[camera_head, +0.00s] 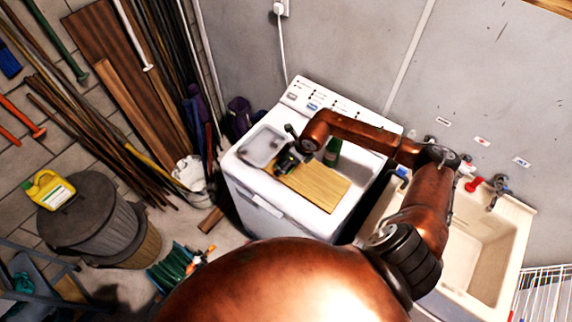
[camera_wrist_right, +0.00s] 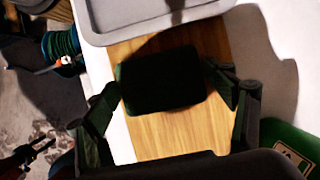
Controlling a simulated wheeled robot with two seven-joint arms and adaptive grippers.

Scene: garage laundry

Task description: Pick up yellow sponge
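My right gripper (camera_head: 288,157) is over the left end of a wooden board on the washer. In the right wrist view its fingers (camera_wrist_right: 165,85) are spread wide, on either side of a dark rectangular block (camera_wrist_right: 160,79). The block lies over the board and looks dark green to black in shadow. It may be the sponge, but no yellow shows on it. The fingertips are close to its sides, and I cannot tell whether they touch. In the head view the gripper hides the block. A dark pronged shape (camera_wrist_right: 28,158) at the wrist view's lower left may be my left gripper; its state is unclear.
The wooden board (camera_head: 318,188) lies on the white washer (camera_head: 250,185), beside a grey tray (camera_head: 262,146). A green bottle (camera_head: 332,152) stands close behind the board. A sink (camera_head: 480,255) is at the right. A yellow jug (camera_head: 48,190) stands on a bin at the left.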

